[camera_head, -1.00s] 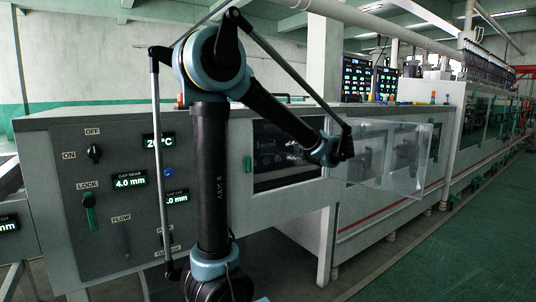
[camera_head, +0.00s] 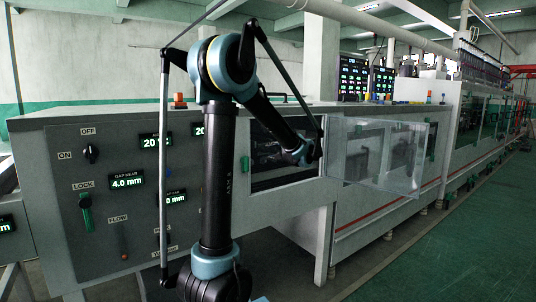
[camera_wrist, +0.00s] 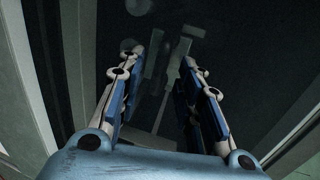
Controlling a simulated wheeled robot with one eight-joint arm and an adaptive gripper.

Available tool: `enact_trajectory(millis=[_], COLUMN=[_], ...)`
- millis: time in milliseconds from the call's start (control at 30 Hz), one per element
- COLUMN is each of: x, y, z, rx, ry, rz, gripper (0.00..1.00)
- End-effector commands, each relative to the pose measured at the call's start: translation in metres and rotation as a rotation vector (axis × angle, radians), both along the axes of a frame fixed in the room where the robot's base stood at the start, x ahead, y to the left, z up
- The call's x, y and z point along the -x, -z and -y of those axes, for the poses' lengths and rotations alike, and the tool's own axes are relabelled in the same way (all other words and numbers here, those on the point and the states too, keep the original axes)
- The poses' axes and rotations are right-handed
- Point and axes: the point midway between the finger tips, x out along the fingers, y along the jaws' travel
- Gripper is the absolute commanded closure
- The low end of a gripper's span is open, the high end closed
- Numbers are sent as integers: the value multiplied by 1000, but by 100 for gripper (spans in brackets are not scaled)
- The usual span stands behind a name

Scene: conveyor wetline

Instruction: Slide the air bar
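My gripper (camera_wrist: 173,52) is open in the wrist view, with its blue-padded fingers apart and nothing held between them. A dim grey upright bar-like part (camera_wrist: 174,72) shows beyond and between the fingers, with a short wider piece at its top. I cannot tell for sure whether it is the air bar, or whether a finger touches it. In the head view my arm reaches into the dark opening (camera_head: 262,150) in the machine's front. The gripper and the inside of the opening are mostly hidden there.
A clear door (camera_head: 405,165) stands swung out, just right of my arm's end. The control panel (camera_head: 100,225) at the left has a green lock lever (camera_head: 86,212), a knob (camera_head: 90,153) and gap displays, one reading 4.0 mm (camera_head: 126,181). Green floor (camera_head: 460,235) lies free at the right.

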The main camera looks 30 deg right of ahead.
Motion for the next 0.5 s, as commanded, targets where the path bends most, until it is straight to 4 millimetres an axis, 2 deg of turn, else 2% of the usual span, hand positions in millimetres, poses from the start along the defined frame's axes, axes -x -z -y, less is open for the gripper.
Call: enact_trajectory(millis=[200, 500], x=[-28, -39], y=[6, 9], z=[-3, -3], rx=[0, -1], ry=[-1, 1], rz=[0, 0], gripper=[67, 67])
